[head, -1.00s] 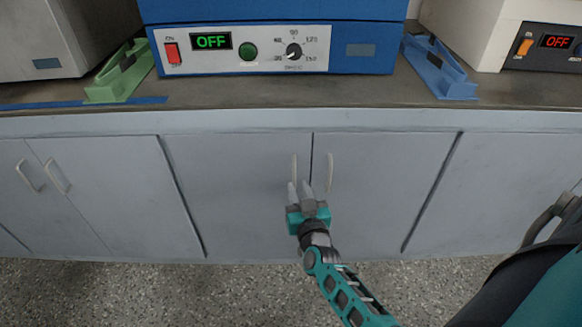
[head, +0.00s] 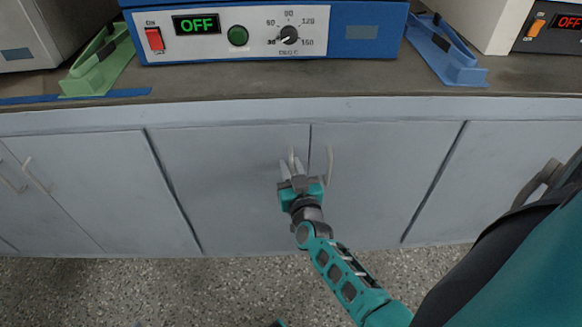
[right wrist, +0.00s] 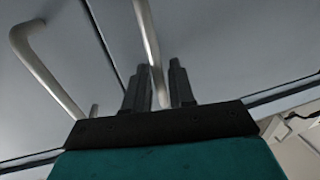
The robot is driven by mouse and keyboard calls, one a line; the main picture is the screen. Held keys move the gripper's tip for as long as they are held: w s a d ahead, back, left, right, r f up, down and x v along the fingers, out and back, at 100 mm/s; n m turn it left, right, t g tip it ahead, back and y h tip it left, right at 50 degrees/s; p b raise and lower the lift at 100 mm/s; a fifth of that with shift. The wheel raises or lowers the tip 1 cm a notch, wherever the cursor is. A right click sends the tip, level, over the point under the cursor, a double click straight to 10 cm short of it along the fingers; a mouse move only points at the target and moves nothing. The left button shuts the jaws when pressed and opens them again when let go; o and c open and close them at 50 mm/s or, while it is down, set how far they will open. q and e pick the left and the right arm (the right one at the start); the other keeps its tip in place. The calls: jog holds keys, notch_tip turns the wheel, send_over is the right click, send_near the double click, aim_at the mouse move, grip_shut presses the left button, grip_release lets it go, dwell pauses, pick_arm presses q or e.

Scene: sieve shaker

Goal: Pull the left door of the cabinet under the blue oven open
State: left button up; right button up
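The blue oven (head: 330,60) stands on the bench above the cabinet. Its left door (head: 225,190) is a flat grey panel, flush with the front. Its pale upright handle (head: 291,154) is near the door's right edge. My right gripper (head: 291,169) is at this handle. In the right wrist view, the fingers (right wrist: 158,88) are apart, and the handle (right wrist: 148,40) runs between them with gaps visible on both sides. Whether a finger touches it I cannot tell. The right door (head: 385,180) is also shut. My left gripper is not in view.
The right door's handle (head: 329,165) is close beside my right gripper and also shows in the right wrist view (right wrist: 45,70). A green holder (head: 98,65) and a blue holder (head: 445,55) stand on the bench (head: 300,88). The speckled floor (head: 150,290) is clear.

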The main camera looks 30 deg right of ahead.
grip_shut()
jog(key=shift+a, duration=0.15)
dwell(0.4)
